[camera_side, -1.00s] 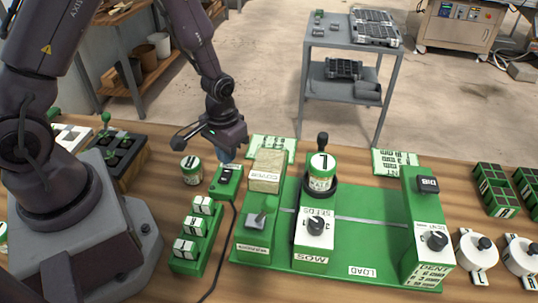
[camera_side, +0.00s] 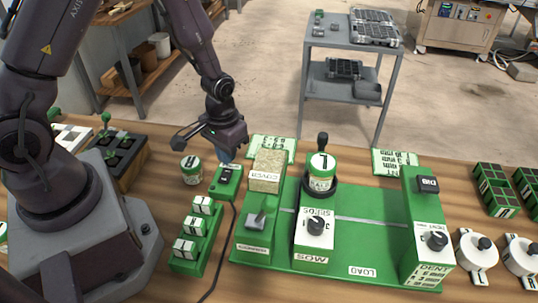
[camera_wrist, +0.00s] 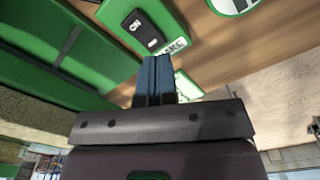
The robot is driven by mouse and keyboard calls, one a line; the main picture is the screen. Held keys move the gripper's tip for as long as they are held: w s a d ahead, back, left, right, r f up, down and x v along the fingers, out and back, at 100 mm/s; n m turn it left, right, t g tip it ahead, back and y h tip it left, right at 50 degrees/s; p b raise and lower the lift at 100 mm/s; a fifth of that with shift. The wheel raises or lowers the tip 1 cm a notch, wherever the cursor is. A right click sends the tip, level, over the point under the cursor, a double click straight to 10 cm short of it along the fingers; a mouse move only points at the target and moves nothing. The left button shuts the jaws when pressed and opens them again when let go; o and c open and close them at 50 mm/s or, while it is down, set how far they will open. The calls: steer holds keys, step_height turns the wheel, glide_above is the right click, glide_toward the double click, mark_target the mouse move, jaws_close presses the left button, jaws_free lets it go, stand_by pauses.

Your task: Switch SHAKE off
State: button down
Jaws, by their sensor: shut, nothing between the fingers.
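The shake switch is a small green box (camera_side: 222,190) with a black rocker, standing left of the green machine in the side view. In the wrist view the black rocker (camera_wrist: 143,32) has a white ON mark at one end. A white label (camera_wrist: 176,46) beside it is partly hidden by my fingers; only its last letters show. I cannot tell which end of the rocker is pressed. My gripper (camera_side: 226,158) is shut and empty, pointing down at the far end of the switch box. In the wrist view its blue fingertips (camera_wrist: 155,62) are close to the label; contact is unclear.
The green machine (camera_side: 370,262) with knobs and a lever stands right of the switch. A labelled jar (camera_side: 191,170) is at its left, a green rack of white blocks (camera_side: 190,263) in front. A black cable (camera_side: 233,222) runs from the box.

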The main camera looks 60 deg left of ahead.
steer(key=shift+f, duration=1.2)
stand_by(0.6)
steer(key=shift+r, duration=3.55)
steer(key=shift+s, duration=0.15)
steer(key=s+g, duration=0.1)
steer(key=s, duration=0.1)
step_height(320, 180, up, 12)
steer(key=m+t, duration=0.1)
steer(key=m, duration=0.1)
glide_above(222, 174)
steer(key=s, duration=0.4)
steer(key=s+d+r+t, duration=0.1)
steer(key=s+r+t, duration=0.1)
steer(key=r, duration=0.4)
steer(key=s+d+r+m+t, duration=0.1)
steer(key=s+r+t, duration=0.2)
steer(key=r, duration=0.3)
steer(key=shift+d+r+t, duration=0.15)
steer(key=shift+d+t, duration=0.05)
steer(key=shift+t, duration=0.1)
